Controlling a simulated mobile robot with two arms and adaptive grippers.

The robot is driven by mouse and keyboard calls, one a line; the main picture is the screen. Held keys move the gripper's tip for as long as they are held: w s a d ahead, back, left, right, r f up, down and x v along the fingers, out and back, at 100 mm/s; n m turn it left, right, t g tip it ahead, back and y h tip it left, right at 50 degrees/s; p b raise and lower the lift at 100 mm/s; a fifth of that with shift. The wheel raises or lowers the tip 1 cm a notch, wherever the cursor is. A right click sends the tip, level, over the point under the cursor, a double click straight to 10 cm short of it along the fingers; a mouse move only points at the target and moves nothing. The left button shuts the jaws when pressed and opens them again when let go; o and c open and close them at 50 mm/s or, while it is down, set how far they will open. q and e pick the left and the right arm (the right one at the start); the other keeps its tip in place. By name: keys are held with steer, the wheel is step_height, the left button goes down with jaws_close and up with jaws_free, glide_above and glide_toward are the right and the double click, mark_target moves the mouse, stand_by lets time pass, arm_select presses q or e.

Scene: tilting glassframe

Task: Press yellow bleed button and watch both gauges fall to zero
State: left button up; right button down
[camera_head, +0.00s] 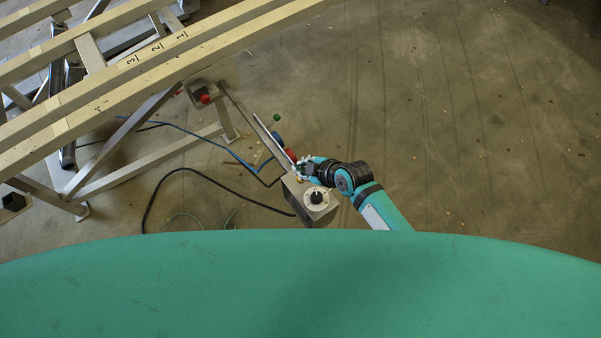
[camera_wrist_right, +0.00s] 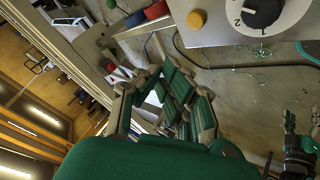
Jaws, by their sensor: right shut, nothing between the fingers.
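The yellow-orange bleed button (camera_wrist_right: 196,19) sits on a grey control box (camera_wrist_right: 222,30), beside a black dial (camera_wrist_right: 262,12) in the right wrist view. The box (camera_head: 318,213) and dial (camera_head: 316,197) also show in the head view. My right gripper (camera_head: 303,167) is shut and empty, just behind the box near its button side. In its wrist view the gripper (camera_wrist_right: 160,78) shows below and left of the button, apart from it in the picture. I cannot make out a gauge face or needle. My left gripper is not clearly shown; a dark part at the wrist view's lower right may be it.
Blue (camera_head: 277,138), red (camera_head: 291,155) and green (camera_head: 276,117) fittings stand close behind my right gripper. A tilting frame of pale beams (camera_head: 110,85) fills the upper left. A black cable (camera_head: 200,172) and blue hose (camera_head: 222,146) cross the floor. The floor at right is clear.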

mark_target(299, 180)
steer(key=shift+w+a+r+n+y, duration=0.3)
steer(key=shift+w+a+r+n, duration=0.4)
steer(key=shift+n, duration=0.1)
steer(key=shift+f, duration=0.1)
step_height(299, 180, down, 9)
steer(key=b, duration=0.8)
stand_by(0.7)
steer(key=shift+f, duration=0.3)
steer(key=shift+f+b, duration=0.4)
steer(key=shift+b, duration=0.25)
stand_by(0.3)
steer(key=shift+d, duration=0.1)
steer(key=shift+r+p, duration=0.75)
steer(key=shift+r, duration=0.1)
